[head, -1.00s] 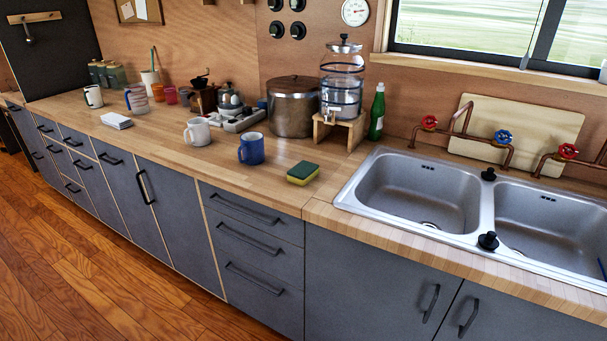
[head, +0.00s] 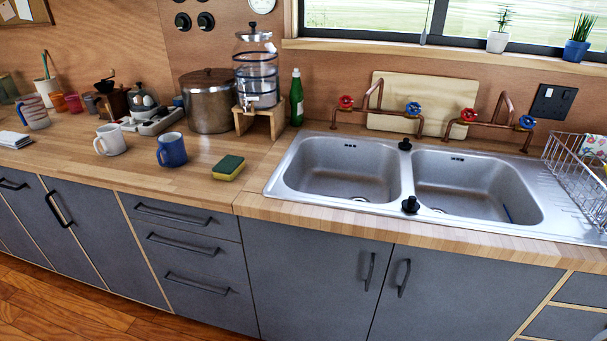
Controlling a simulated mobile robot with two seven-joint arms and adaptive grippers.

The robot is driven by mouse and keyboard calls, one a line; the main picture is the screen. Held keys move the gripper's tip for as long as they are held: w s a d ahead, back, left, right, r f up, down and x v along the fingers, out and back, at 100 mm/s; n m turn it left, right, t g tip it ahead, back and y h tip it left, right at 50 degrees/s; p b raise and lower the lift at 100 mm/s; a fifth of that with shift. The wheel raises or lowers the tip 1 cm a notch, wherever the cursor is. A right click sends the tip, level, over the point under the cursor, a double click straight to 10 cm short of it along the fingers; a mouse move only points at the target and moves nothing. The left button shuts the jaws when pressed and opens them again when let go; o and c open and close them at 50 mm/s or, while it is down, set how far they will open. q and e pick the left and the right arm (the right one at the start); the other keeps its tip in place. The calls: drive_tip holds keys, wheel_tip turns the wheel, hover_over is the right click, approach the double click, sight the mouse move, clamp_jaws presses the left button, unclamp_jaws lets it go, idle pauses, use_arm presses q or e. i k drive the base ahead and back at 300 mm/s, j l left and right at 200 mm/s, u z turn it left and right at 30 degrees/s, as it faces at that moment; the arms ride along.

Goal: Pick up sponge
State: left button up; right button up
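A sponge (head: 228,168), green on top and yellow below, lies flat on the wooden countertop (head: 205,190) in the head view. It is left of the double sink and right of a blue mug, apart from both. Neither of my grippers shows in the head view.
A blue mug (head: 172,150) and a white mug (head: 110,140) stand left of the sponge. Behind are a large pot (head: 208,105), a water dispenser (head: 257,75) and a green bottle (head: 296,98). A double sink (head: 405,180) and a dish rack (head: 585,170) are to the right.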

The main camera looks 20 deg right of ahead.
sight(230, 166)
drive_tip(key=z, duration=0.45)
drive_tip(key=j+z, duration=0.2)
drive_tip(key=z, duration=0.15)
drive_tip(key=j+z, duration=0.5)
drive_tip(key=z, duration=0.25)
drive_tip(key=j+z, duration=0.2)
drive_tip(key=j, duration=0.25)
drive_tip(key=k+j+z, duration=0.2)
drive_tip(key=j, duration=0.25)
drive_tip(key=i, duration=0.05)
